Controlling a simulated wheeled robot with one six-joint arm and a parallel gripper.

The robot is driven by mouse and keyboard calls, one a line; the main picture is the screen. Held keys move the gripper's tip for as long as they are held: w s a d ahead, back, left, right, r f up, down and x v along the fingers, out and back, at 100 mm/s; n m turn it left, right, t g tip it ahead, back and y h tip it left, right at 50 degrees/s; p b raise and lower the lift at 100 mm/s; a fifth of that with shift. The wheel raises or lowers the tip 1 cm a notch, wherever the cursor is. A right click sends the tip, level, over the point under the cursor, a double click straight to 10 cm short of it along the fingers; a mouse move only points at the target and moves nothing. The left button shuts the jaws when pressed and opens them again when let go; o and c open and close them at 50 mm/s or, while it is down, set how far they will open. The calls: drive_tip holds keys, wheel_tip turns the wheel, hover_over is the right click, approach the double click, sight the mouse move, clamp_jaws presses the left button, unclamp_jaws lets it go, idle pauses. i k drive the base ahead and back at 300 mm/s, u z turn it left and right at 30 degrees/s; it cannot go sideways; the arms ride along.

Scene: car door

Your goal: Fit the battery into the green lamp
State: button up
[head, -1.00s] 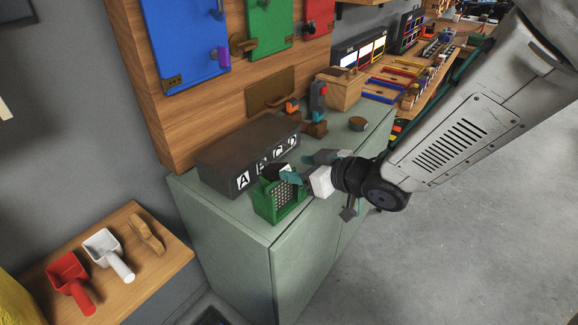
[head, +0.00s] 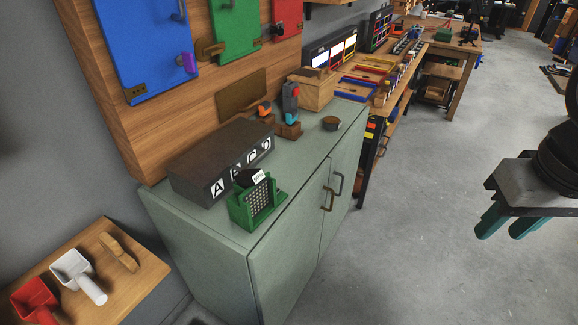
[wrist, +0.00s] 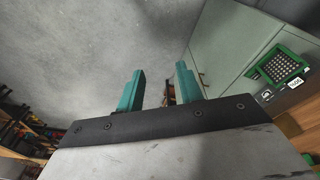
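The green lamp (head: 255,207) stands on the grey-green cabinet top near its front edge, with a grid of small lights on its face. The dark battery (head: 250,178) with a white label sits at the top of the lamp; I cannot tell how deep it is seated. In the wrist view the lamp (wrist: 284,66) shows at the right, with the battery (wrist: 268,94) and its label beside it. My gripper (head: 505,233) is at the right over the floor, well apart from the lamp. Its teal fingers, also in the wrist view (wrist: 158,90), are apart with nothing between them.
A black box with letter labels (head: 215,165) stands behind the lamp. Scoops lie on a wooden shelf (head: 135,278). The floor (head: 430,190) is clear.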

sight(259, 193)
drive_tip(key=z, duration=0.95)
drive_tip(key=i, duration=1.45)
drive_tip(key=u, duration=2.55)
